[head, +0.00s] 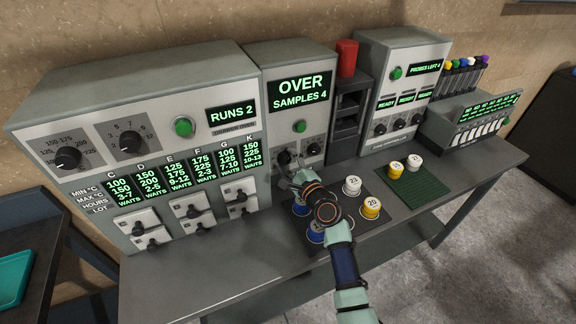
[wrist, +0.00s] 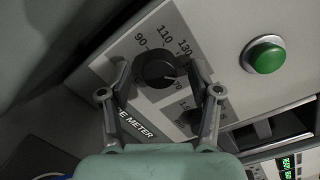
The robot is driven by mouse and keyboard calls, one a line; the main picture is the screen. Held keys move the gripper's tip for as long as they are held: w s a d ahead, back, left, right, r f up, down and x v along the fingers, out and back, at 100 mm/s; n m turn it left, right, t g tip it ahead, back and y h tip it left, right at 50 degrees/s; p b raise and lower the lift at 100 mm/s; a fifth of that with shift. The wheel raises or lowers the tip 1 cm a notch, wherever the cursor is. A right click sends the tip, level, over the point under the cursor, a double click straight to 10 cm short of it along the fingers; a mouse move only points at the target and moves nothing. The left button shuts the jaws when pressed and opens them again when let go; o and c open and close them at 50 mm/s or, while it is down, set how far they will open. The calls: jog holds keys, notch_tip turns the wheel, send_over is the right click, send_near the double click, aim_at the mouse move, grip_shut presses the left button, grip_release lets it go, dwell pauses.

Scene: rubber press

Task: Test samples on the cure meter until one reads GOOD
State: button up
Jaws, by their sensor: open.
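The cure meter (head: 300,72) is the middle grey unit; its display reads OVER and SAMPLES 4. A green button (head: 300,127) sits below, also in the wrist view (wrist: 266,57). My gripper (wrist: 160,76) is open, its fingers on either side of the meter's black dial knob (wrist: 155,66); I cannot tell whether they touch it. The dial shows 90, 110 and 130; its pointer is toward the lower right. A second knob (head: 314,149) is beside it. On the dark mat, my arm partly hides sample cups: white 23 (head: 352,185), yellow 20 (head: 371,207) and blue-sided ones (head: 314,233).
A green mat (head: 432,184) holds a yellow cup (head: 396,167) and a white cup (head: 414,162). The left unit (head: 140,85) reads RUNS 2. The probe unit (head: 410,55) reads PROBES LEFT 4 and READY. A red cylinder (head: 347,57) stands on a dark rack. The bench front left is clear.

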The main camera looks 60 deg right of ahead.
jog(key=shift+c, duration=0.2)
jog(key=c, duration=1.1)
jog(key=shift+n, duration=0.3)
jog(key=n, duration=0.4)
jog(key=shift+n+g+b, duration=0.45)
jog(key=shift+n+g, duration=0.05)
jog(key=shift+n, duration=1.4)
jog(key=o, duration=1.1)
